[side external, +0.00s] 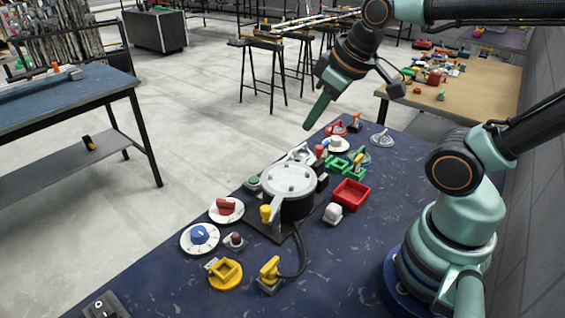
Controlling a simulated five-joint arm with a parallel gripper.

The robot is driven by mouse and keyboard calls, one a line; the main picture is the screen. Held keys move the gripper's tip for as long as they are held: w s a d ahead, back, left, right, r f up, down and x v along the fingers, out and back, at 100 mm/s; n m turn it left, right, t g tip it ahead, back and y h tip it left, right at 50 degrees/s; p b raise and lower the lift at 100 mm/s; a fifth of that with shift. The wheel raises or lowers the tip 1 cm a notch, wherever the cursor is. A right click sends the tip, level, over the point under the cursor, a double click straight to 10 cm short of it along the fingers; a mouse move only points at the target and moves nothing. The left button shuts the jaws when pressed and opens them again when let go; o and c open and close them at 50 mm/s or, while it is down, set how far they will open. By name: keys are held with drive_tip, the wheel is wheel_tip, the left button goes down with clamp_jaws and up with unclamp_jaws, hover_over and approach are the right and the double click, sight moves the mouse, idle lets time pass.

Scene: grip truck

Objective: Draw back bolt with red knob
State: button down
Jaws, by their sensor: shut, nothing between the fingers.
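My gripper (317,112) has green fingers pressed together and pointing down and left. It is empty and hangs above the far part of the blue bench top. A small red knob (320,150) stands among the fixtures below it, beside a white-topped part. Another dark red knob (235,239) sits on a small grey base nearer the camera. A red-orange handle (354,119) stands at the far end. I cannot tell which of these belongs to the bolt, and no bolt rod is clear at this size. My gripper is apart from all of them.
A round grey-lidded pot (290,181) stands mid-bench.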

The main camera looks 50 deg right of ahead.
drive_tip(key=s+d+f+n+g, duration=0.1)
drive_tip(key=d+f+n, duration=0.1)
drive_tip(key=n, duration=1.1)
drive_tip(key=s+d+f+n+g, duration=0.1)
drive_tip(key=d+n, duration=0.4)
drive_tip(key=n, duration=0.8)
drive_tip(key=shift+f+n+g+h, duration=0.4)
drive_tip(key=shift+f+g, duration=0.1)
drive_tip(key=shift+f, duration=0.1)
approach(315, 157)
wheel_tip(315, 157, down, 5)
drive_tip(key=s, duration=0.2)
drive_tip(key=shift+w+a+f, duration=0.1)
drive_tip(key=shift+w+f, duration=0.1)
drive_tip(key=shift+w, duration=0.4)
